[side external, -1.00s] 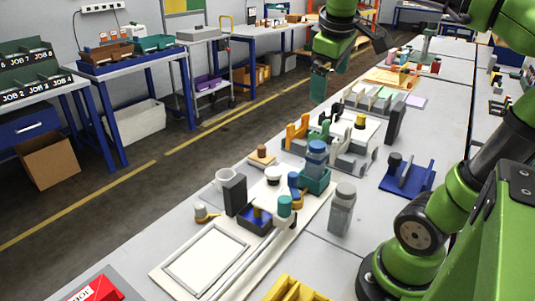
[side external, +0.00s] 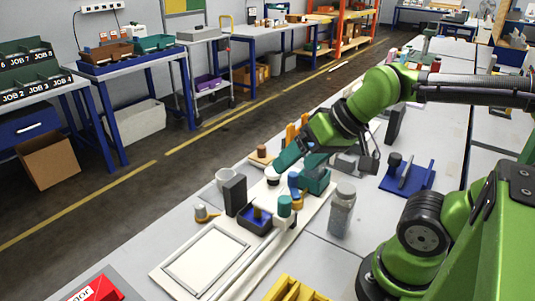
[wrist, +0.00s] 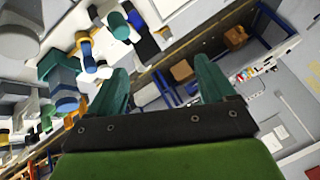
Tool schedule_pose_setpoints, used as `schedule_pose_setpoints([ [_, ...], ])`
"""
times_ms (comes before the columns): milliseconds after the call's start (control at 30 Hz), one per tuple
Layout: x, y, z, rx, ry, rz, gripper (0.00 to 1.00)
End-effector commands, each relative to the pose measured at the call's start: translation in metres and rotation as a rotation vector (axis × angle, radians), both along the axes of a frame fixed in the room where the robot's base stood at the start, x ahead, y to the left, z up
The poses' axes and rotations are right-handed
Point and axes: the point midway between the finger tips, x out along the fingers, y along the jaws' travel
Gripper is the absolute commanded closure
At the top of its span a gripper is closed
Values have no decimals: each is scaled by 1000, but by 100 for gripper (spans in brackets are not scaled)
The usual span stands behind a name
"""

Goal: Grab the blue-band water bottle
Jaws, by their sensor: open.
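My gripper (side external: 278,166) is open, its two teal fingers spread with nothing between them in the wrist view (wrist: 163,82). In the side view it reaches down-left over the white board. A grey-blue cylinder with a blue end, which looks like the blue-band water bottle (wrist: 64,88), is at the left of the wrist view, outside the fingers. In the side view the bottle's place is hidden behind my wrist; only the teal holder (side external: 318,183) shows below it. I cannot tell how far the fingers are from the bottle.
A grey bottle (side external: 342,212) stands right of the teal holder. A dark block (side external: 235,195), a white mug (side external: 224,178) and a dark blue tray (side external: 258,222) stand to the left. A blue stand (side external: 408,180) is at the right. The bench between the grey bottle and blue stand is clear.

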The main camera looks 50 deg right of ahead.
Motion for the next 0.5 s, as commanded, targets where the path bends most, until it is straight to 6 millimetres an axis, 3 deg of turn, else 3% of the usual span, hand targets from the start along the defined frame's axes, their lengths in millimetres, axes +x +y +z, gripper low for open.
schedule_pose_setpoints([
  [167, 1, -3, 0, -2, 2, -12, 17],
  [267, 5, -20, -6, 4, 29, -83, 17],
  [367, 14, -59, -9, 29, 72, -223, 17],
  [500, 19, -140, -12, -3, 129, -299, 17],
])
